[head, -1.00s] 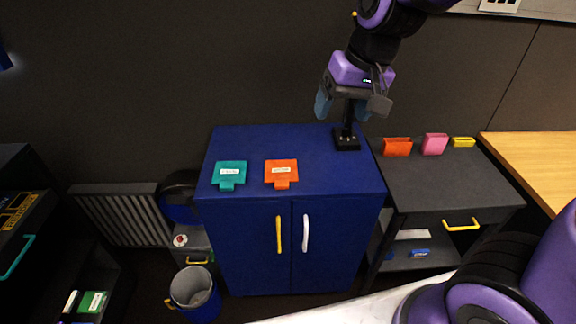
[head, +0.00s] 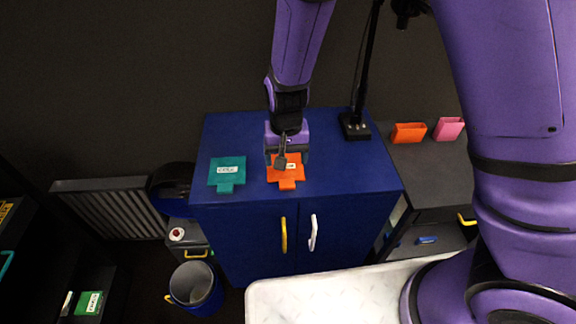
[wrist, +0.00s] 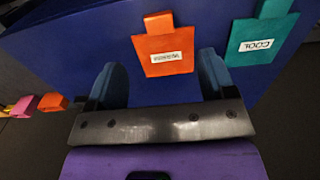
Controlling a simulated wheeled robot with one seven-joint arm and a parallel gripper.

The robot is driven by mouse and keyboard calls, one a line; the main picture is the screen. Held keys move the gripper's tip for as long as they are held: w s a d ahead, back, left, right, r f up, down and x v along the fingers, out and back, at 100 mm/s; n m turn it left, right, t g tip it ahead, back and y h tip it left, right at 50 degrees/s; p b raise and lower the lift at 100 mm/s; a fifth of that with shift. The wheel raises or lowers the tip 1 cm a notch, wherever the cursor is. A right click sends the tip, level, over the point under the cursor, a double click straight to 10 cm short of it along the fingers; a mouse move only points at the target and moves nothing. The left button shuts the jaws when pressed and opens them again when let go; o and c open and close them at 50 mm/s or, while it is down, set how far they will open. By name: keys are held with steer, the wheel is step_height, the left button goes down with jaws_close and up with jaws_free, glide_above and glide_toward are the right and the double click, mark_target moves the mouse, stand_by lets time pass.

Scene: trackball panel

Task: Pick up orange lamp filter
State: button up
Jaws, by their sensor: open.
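The orange lamp filter (head: 287,180) lies flat on the blue cabinet top (head: 340,178), with a white label and a tab toward the cabinet's front edge. In the wrist view the orange filter (wrist: 165,48) shows ahead of the fingers, its label facing up. My gripper (head: 287,160) is over the filter's back part and hides some of it in the head view. In the wrist view my gripper (wrist: 165,82) has its two blue fingers spread wide with nothing between them.
A teal filter (head: 227,171) labelled COOL lies left of the orange one. A black lamp stand (head: 354,126) rises at the cabinet's back right. Orange (head: 408,133) and pink (head: 449,129) holders stand on the dark side table. A bin (head: 194,288) stands on the floor.

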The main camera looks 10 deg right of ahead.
mark_target(287, 185)
steer(key=f, duration=1)
steer(key=shift+w+d+f, duration=0.1)
steer(key=shift+w+f, duration=0.1)
steer(key=shift+f, duration=0.2)
steer(key=c, duration=0.9)
